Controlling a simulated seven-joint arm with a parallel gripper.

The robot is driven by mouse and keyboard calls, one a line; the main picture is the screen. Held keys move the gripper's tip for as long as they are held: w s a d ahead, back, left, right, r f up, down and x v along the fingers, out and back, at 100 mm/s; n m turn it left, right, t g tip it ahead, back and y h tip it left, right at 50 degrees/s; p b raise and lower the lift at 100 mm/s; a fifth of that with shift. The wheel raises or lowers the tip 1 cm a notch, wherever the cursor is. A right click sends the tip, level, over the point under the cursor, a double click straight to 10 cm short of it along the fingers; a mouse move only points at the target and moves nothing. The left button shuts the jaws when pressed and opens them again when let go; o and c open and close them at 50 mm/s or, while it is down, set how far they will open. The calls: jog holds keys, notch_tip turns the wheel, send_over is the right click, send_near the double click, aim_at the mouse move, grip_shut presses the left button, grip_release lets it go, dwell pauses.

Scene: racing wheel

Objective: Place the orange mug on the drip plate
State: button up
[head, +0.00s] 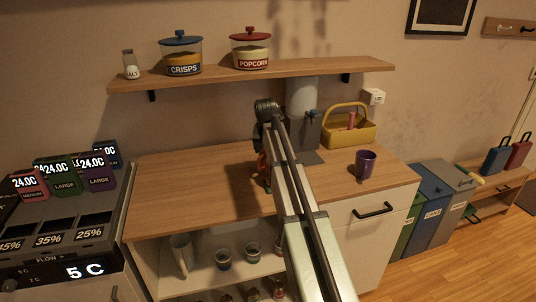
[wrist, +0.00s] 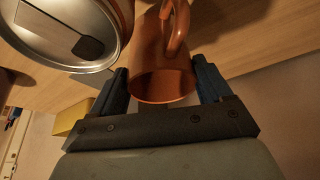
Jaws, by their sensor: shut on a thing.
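The orange mug (wrist: 158,62) is between the two blue fingers of my gripper (wrist: 163,88) in the wrist view. The fingers are shut on it, with its open rim toward the camera and its handle at the top. In the head view my arm hides most of the mug and the gripper, over the middle of the wooden counter. A dark flat base (head: 307,157), which looks like the drip plate, lies under the grey dispenser (head: 303,97), just right of my arm. I cannot tell whether the mug touches the counter.
A purple mug (head: 366,165) stands on the counter to the right. A yellow caddy (head: 348,132) stands behind it. A shelf (head: 250,74) with jars hangs above. A metal-rimmed round object (wrist: 65,35) is close beside the mug in the wrist view. The counter's left part is clear.

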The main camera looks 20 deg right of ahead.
jog(key=shift+f, duration=1.15)
jog(key=shift+f, duration=0.2)
jog(key=o, duration=1.8)
jog(key=shift+c, duration=0.2)
jog(key=shift+r, duration=0.1)
jog(key=v, duration=1.1)
jog(key=shift+r, duration=0.25)
jog(key=shift+s+a+r, duration=0.1)
jog(key=shift+s+r, duration=0.15)
jog(key=shift+c, duration=1.3)
jog(key=c, duration=1)
